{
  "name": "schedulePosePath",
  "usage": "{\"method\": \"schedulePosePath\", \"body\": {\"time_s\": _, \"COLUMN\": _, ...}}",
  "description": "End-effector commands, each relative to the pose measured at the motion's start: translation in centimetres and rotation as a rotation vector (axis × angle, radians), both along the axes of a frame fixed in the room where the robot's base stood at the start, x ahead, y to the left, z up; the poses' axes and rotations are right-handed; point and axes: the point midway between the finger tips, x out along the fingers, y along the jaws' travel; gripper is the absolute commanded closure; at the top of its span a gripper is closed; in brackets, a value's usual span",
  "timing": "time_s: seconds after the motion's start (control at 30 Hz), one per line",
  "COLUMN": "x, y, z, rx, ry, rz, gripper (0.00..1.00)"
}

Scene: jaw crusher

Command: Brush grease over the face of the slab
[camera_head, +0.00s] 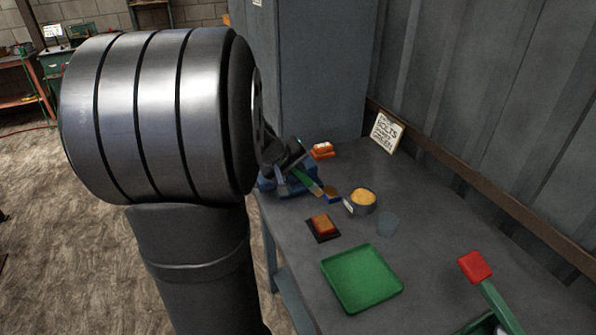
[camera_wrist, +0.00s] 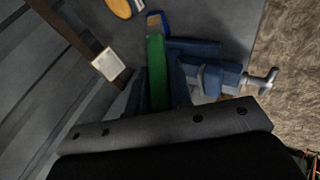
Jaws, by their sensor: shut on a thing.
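My gripper (camera_head: 290,158) is shut on a green-handled brush (camera_head: 306,181) over the back left of the table. In the wrist view the green handle (camera_wrist: 157,72) runs away from my gripper, with a small blue and tan end (camera_wrist: 155,22) at its far tip. A round pot of yellow grease (camera_head: 363,198) stands just right of the brush's end; its edge shows in the wrist view (camera_wrist: 122,6). A reddish-brown block (camera_head: 322,224) lies on a dark square nearer the front. I cannot tell for sure which thing is the slab.
A blue vise (camera_head: 270,186) is under my gripper; it also shows in the wrist view (camera_wrist: 213,77). A green tray (camera_head: 362,278), a clear cup (camera_head: 387,225), a red-topped green tool (camera_head: 478,267), orange blocks (camera_head: 321,150) and a sign (camera_head: 386,132) share the table. The wall bounds the right.

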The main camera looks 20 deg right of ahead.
Motion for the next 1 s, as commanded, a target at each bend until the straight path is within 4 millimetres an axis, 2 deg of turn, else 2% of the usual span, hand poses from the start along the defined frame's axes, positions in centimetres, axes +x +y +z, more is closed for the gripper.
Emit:
{"method": "schedulePosePath", "body": {"time_s": 0.17, "x": 0.0, "y": 0.0, "z": 1.1, "rx": -0.001, "ry": -0.002, "rz": 0.000, "gripper": 1.00}}
{"method": "schedulePosePath", "body": {"time_s": 0.37, "x": 0.0, "y": 0.0, "z": 0.5, "rx": 0.000, "ry": 0.001, "rz": 0.001, "gripper": 1.00}}
{"method": "schedulePosePath", "body": {"time_s": 1.0, "x": 0.0, "y": 0.0, "z": -5.0, "rx": -0.001, "ry": 0.003, "rz": 0.001, "gripper": 1.00}}
